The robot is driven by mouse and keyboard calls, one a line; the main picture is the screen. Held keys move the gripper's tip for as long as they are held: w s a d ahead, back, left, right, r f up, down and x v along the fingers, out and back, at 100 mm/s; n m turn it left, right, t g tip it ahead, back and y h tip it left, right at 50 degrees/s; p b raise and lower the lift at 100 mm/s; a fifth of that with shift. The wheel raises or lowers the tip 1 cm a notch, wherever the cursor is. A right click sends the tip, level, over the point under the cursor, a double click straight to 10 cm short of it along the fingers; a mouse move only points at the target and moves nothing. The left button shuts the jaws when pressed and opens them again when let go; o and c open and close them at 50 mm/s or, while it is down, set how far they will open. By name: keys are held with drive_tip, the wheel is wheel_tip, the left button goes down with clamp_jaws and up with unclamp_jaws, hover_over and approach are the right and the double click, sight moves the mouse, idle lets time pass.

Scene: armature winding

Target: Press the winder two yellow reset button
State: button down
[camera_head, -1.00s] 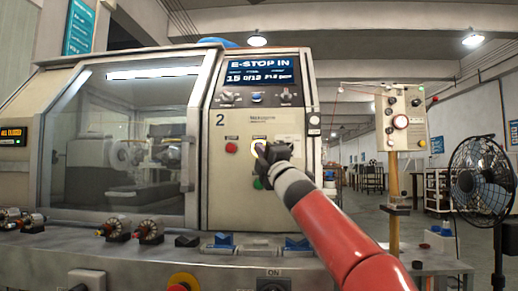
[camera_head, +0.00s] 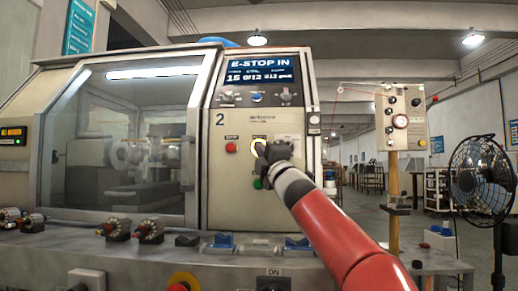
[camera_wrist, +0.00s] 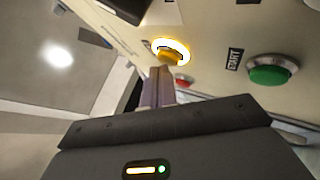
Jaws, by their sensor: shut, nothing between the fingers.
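The yellow reset button (camera_wrist: 172,56) has a lit ring and sits on the cream front panel of the winder marked 2 (camera_head: 235,190). In the head view only part of its bright ring (camera_head: 257,146) shows, beside my gripper. My gripper (camera_head: 264,150) is shut and empty, at the panel. In the wrist view its closed fingertips (camera_wrist: 160,72) are right at the button's lower left edge; I cannot tell whether they touch it. The winder's display (camera_head: 261,69) reads E-STOP IN.
A red button (camera_head: 231,147) is left of my gripper. A green START button (camera_wrist: 268,72) is close by, mostly hidden in the head view. A fan (camera_head: 482,180) and a post with a control box (camera_head: 402,118) stand to the right. Armatures (camera_head: 148,231) lie on the front ledge.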

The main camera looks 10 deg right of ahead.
drive_tip(key=shift+w, duration=0.1)
idle(0.6)
drive_tip(key=shift+w+d+p, duration=0.15)
drive_tip(key=shift+w+p, duration=0.1)
drive_tip(key=shift+p, duration=0.1)
drive_tip(key=shift+s+f+b, duration=0.1)
drive_tip(key=shift+s+b, duration=0.2)
idle(0.3)
drive_tip(key=s+a+b, duration=0.2)
drive_tip(key=s+b, duration=0.1)
drive_tip(key=s, duration=0.2)
drive_tip(key=shift+s, duration=0.4)
idle(0.4)
